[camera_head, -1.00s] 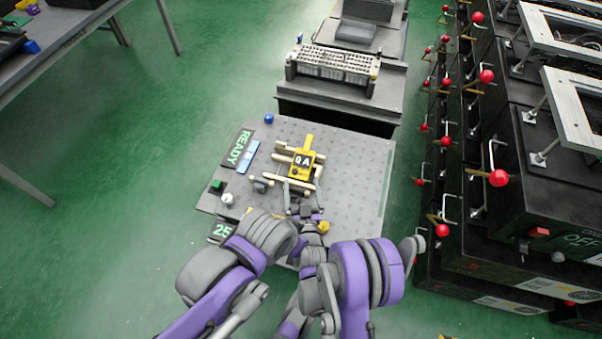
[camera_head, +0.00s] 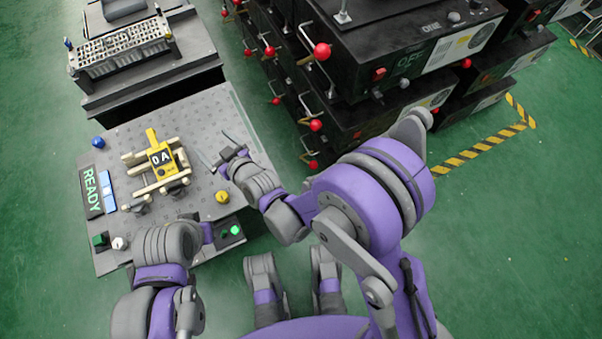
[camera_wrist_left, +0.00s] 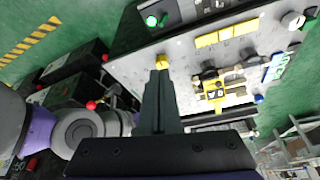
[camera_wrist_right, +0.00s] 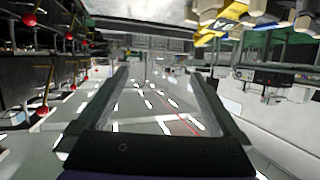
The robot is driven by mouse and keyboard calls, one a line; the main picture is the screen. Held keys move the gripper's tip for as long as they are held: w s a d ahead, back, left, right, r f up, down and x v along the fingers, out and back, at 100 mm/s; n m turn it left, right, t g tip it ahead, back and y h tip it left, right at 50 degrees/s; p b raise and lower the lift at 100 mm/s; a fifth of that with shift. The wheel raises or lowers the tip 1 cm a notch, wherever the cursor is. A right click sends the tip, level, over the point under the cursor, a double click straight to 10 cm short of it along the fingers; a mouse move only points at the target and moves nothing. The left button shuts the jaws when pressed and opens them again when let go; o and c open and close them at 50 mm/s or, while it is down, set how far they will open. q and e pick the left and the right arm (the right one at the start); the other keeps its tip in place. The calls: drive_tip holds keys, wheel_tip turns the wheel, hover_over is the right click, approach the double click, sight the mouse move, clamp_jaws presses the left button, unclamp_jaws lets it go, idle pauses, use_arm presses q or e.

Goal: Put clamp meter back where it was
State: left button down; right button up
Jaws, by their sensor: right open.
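The yellow clamp meter (camera_head: 161,158), its display reading "0 A", lies on a beige rack (camera_head: 143,170) on the grey perforated table. The left wrist view shows it too (camera_wrist_left: 214,94), and part of it is at the top of the right wrist view (camera_wrist_right: 228,22). My right gripper (camera_head: 212,161) is open and empty over the table, just right of the meter and apart from it. In the right wrist view its fingers (camera_wrist_right: 155,85) stand wide apart. My left gripper (camera_wrist_left: 161,74) looks shut, with nothing visible in it; in the head view its fingers cannot be made out.
A READY sign (camera_head: 91,191), blue blocks (camera_head: 107,190), a blue ball (camera_head: 98,142) and a yellow knob (camera_head: 222,197) are around the rack. A green-lit panel (camera_head: 234,231) is at the near edge. Black cabinets with red-knobbed levers (camera_head: 322,51) stand to the right.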

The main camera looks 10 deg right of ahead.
drive_tip(key=s+d+r+m+g+h, duration=0.2)
drive_tip(key=s+d+h, duration=0.15)
drive_tip(key=d, duration=0.75)
drive_tip(key=s+d+r+m+g+h, duration=0.1)
drive_tip(key=s+d+r+h, duration=0.2)
drive_tip(key=d, duration=0.7)
use_arm(q)
drive_tip(key=c, duration=1.4)
unclamp_jaws()
drive_tip(key=shift+o, duration=0.8)
use_arm(e)
drive_tip(key=s+d+m+g+h, duration=0.1)
drive_tip(key=s+d+m+g, duration=0.2)
drive_tip(key=s+d, duration=0.9)
drive_tip(key=s+g, duration=0.1)
drive_tip(key=s, duration=0.3)
drive_tip(key=shift+s+d+f+m+h, duration=0.25)
drive_tip(key=shift+s+f+m+h, duration=0.05)
drive_tip(key=shift+h, duration=0.05)
